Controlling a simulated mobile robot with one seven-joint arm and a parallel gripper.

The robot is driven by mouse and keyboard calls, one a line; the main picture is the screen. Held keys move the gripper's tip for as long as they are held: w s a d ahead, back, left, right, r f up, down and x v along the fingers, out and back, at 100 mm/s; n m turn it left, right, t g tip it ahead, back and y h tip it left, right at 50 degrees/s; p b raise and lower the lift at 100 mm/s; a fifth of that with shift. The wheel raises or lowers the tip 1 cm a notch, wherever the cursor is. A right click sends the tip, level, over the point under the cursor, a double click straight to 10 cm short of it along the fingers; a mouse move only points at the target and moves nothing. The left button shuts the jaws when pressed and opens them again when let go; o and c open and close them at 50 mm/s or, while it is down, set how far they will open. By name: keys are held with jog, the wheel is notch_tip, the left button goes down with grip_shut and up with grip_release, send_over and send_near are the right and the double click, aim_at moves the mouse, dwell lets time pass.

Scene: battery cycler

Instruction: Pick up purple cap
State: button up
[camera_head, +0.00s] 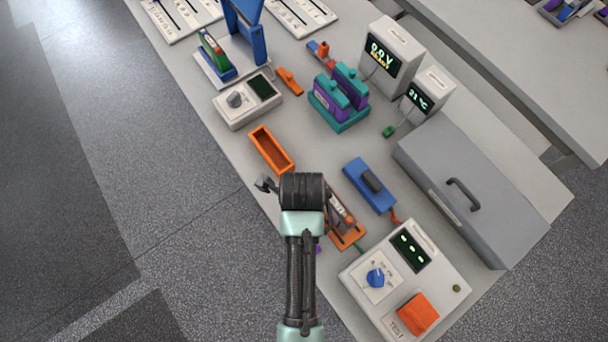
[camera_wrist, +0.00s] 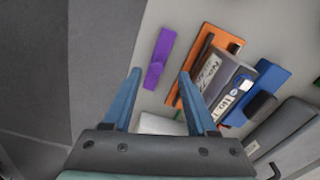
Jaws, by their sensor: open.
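The purple cap (camera_wrist: 160,57) is a long, narrow purple piece lying on the grey bench near its edge in the wrist view. In the head view only a small purple bit (camera_head: 318,248) shows beside my arm, which hides the rest. My gripper (camera_wrist: 160,73) is open and empty, with its two blue fingers pointing toward the cap. In the wrist picture the cap appears between and just beyond the fingertips. I cannot tell the height of the fingertips above it.
An orange holder (camera_wrist: 189,78) with labelled grey packs stands close right of the cap, near the right finger. A blue clamp-like block (camera_head: 369,186), a grey lidded case (camera_head: 480,195) and a test box (camera_head: 440,263) lie further right. The bench edge and floor are left.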

jog(key=shift+s+f, duration=0.2)
jog(key=shift+f, duration=0.15)
jog(key=shift+s+f+p, duration=0.1)
jog(key=shift+f+p, duration=0.45)
jog(key=shift+f, duration=1.6)
grip_shut()
